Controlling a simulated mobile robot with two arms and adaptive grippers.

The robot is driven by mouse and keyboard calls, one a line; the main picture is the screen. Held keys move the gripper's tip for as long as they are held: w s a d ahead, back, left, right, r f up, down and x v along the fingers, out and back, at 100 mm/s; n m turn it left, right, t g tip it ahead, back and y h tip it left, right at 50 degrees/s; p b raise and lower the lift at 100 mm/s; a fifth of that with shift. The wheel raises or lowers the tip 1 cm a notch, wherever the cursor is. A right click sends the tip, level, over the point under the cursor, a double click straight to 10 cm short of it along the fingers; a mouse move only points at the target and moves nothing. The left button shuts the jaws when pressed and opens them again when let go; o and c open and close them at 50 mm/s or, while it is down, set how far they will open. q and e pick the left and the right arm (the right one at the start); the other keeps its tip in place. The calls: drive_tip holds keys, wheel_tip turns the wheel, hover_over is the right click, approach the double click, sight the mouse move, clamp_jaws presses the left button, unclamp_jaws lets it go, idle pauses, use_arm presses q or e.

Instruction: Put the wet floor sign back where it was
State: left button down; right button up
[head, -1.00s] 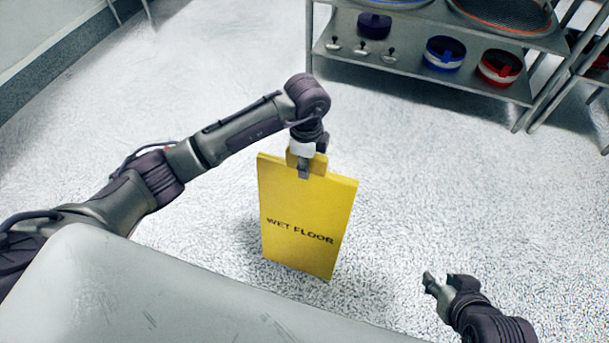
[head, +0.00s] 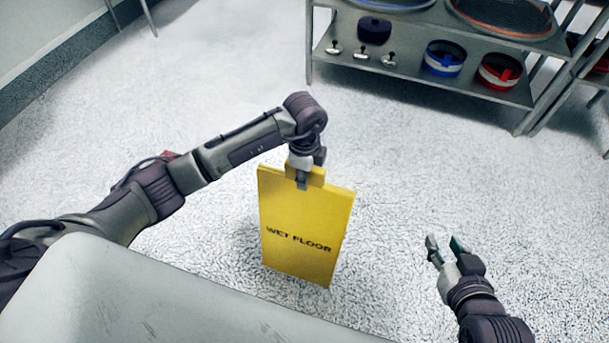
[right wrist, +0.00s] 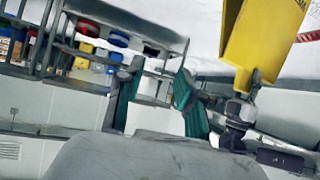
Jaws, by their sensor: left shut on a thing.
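The yellow wet floor sign (head: 303,225) stands upright in the middle of the head view, its lettering facing me. My left gripper (head: 303,180) is shut on the handle tab at its top. I cannot tell whether the sign's bottom edge touches the floor. In the right wrist view the sign (right wrist: 262,40) appears upside down at the upper right, with my left gripper on its tab. My right gripper (head: 445,246) is open and empty, to the right of the sign and apart from it. Its green-padded fingers (right wrist: 158,100) show in the right wrist view.
A metal shelf (head: 425,80) at the back right holds sieves, a blue container (head: 443,60), a red container (head: 499,72) and a dark round part (head: 374,30). Speckled floor (head: 220,60) is clear around the sign. A red-and-white strip (right wrist: 308,36) shows in the right wrist view.

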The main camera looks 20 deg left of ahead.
use_arm(q)
drive_tip(key=c, duration=0.9)
unclamp_jaws()
